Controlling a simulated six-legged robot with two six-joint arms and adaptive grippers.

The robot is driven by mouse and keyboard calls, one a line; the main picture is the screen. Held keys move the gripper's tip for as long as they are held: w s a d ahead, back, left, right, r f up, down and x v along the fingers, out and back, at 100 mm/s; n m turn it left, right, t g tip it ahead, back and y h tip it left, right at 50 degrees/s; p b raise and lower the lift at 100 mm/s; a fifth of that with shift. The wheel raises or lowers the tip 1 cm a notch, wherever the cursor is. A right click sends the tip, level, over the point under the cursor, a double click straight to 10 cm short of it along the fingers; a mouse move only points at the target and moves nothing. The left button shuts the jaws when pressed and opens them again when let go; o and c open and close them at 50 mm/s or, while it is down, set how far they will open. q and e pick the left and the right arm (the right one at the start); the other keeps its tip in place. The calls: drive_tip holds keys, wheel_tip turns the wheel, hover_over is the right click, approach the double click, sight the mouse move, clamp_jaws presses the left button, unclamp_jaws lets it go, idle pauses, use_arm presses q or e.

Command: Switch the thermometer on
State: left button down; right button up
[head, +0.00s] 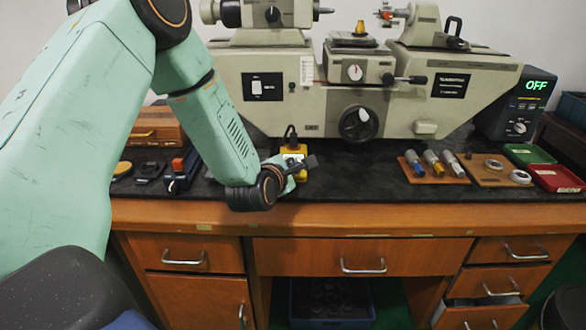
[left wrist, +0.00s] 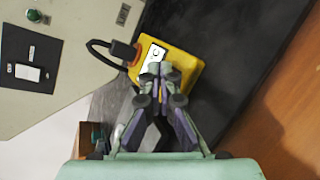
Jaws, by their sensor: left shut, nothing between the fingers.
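A small yellow device (head: 293,149) with a black cable stands on the dark bench mat, in front of the big grey measuring machine. In the left wrist view the yellow device (left wrist: 186,62) shows a white panel with a dark mark. A dark box (head: 513,108) at the right has a knob and a green display reading OFF. I cannot tell for sure which of the two is the thermometer. My left gripper (head: 311,162) is shut and empty at the yellow device. In the left wrist view its fingertips (left wrist: 165,72) overlap the lower edge of the white panel; contact is unclear. My right gripper is not in view.
The grey measuring machine (head: 290,75) fills the back of the bench. A wooden board (head: 432,178) with several micrometers, a board with rings (head: 500,172), and green (head: 528,155) and red (head: 556,178) trays lie to the right. A wooden box (head: 155,128) is at the left.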

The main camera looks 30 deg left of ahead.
use_arm(q)
drive_tip(key=shift+s+d+r, duration=0.1)
drive_tip(key=shift+s+r, duration=0.15)
drive_tip(key=shift+r, duration=0.25)
drive_tip(key=r+p, duration=0.1)
drive_tip(key=s+d+r+p, duration=0.1)
drive_tip(key=r, duration=0.1)
drive_tip(key=s+r+p, duration=0.1)
drive_tip(key=r+p, duration=0.1)
drive_tip(key=shift+s+d+r, duration=0.1)
drive_tip(key=shift+d+r, duration=0.1)
idle(1.4)
